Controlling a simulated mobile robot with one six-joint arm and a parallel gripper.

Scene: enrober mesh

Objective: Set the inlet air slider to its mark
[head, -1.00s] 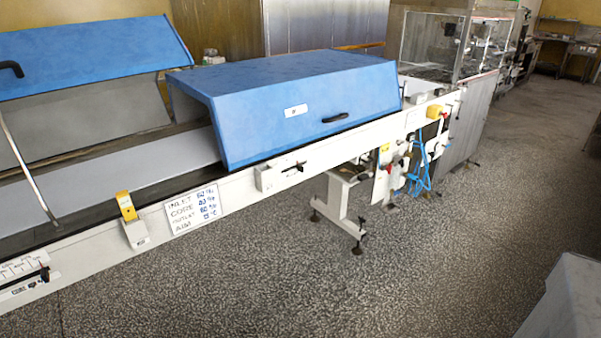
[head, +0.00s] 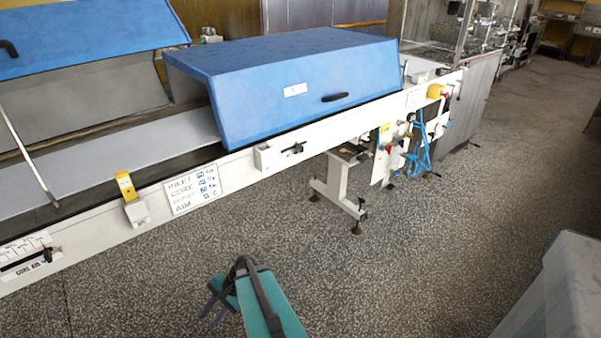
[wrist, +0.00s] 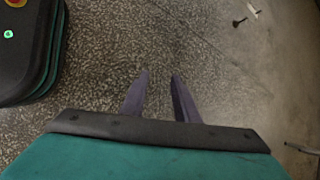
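Two slider plates show on the white side rail of the machine in the head view. One slider (head: 47,255) is at the far left, with a dark slot, a black knob and a printed scale above it. The other slider (head: 297,148) is below the closed blue hood, with a black knob. Their lettering is too small to tell which is the inlet air one, and no mark can be made out. My gripper (head: 211,307) is low over the floor, in front of the rail and apart from both. The wrist view shows its two fingers (wrist: 160,75) apart with nothing between them.
A handwritten card (head: 195,187) lists inlet, core and other values. A yellow-topped device (head: 127,187) sits beside it on the rail. A machine leg (head: 338,185) and blue hoses (head: 418,155) stand to the right. A grey block (head: 560,295) is at lower right. Speckled floor between is clear.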

